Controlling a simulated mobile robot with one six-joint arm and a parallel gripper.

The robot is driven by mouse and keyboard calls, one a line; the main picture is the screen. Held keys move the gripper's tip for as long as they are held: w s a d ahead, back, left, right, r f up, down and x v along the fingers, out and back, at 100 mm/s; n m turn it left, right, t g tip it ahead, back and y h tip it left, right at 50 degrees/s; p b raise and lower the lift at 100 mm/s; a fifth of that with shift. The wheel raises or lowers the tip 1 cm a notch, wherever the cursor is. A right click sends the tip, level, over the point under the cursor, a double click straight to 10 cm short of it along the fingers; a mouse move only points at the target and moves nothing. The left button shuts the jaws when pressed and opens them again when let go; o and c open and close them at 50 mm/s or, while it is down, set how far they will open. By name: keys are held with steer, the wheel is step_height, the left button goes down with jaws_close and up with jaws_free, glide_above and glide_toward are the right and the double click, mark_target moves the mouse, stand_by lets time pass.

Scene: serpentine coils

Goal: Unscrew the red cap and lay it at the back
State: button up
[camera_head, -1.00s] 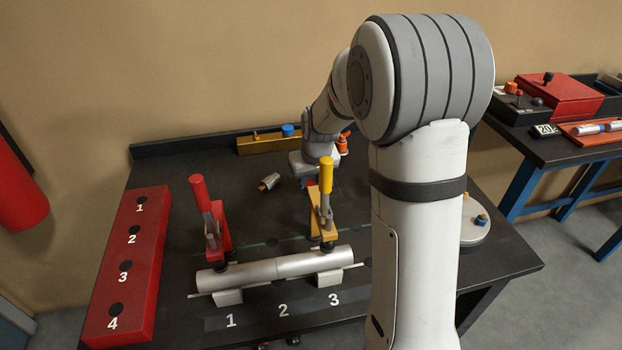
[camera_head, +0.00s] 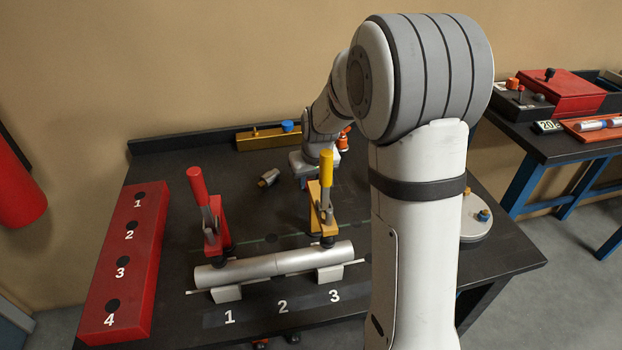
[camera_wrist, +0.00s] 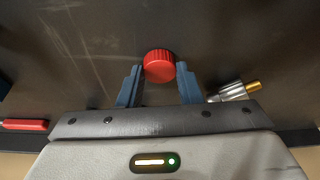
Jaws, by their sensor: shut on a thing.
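The red cap (camera_wrist: 159,66), round with a ribbed side, sits between the two blue fingers of my gripper (camera_wrist: 159,78) in the wrist view. The fingers are shut on it from both sides. The dark tabletop shows around it, and I cannot tell whether anything is under the cap.
A metal fitting with a brass end (camera_head: 268,178) lies beside my wrist; it also shows in the wrist view (camera_wrist: 236,91). A brass block (camera_head: 262,140) with a blue cap stands at the back. Red (camera_head: 206,215) and yellow (camera_head: 324,195) clamps stand behind a silver tube (camera_head: 275,265).

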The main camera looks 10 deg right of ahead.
steer(key=o, duration=1.2)
steer(key=shift+c, duration=0.2)
steer(key=shift+r+p, duration=2.3)
steer(key=shift+r, duration=1.25)
steer(key=shift+f, duration=0.1)
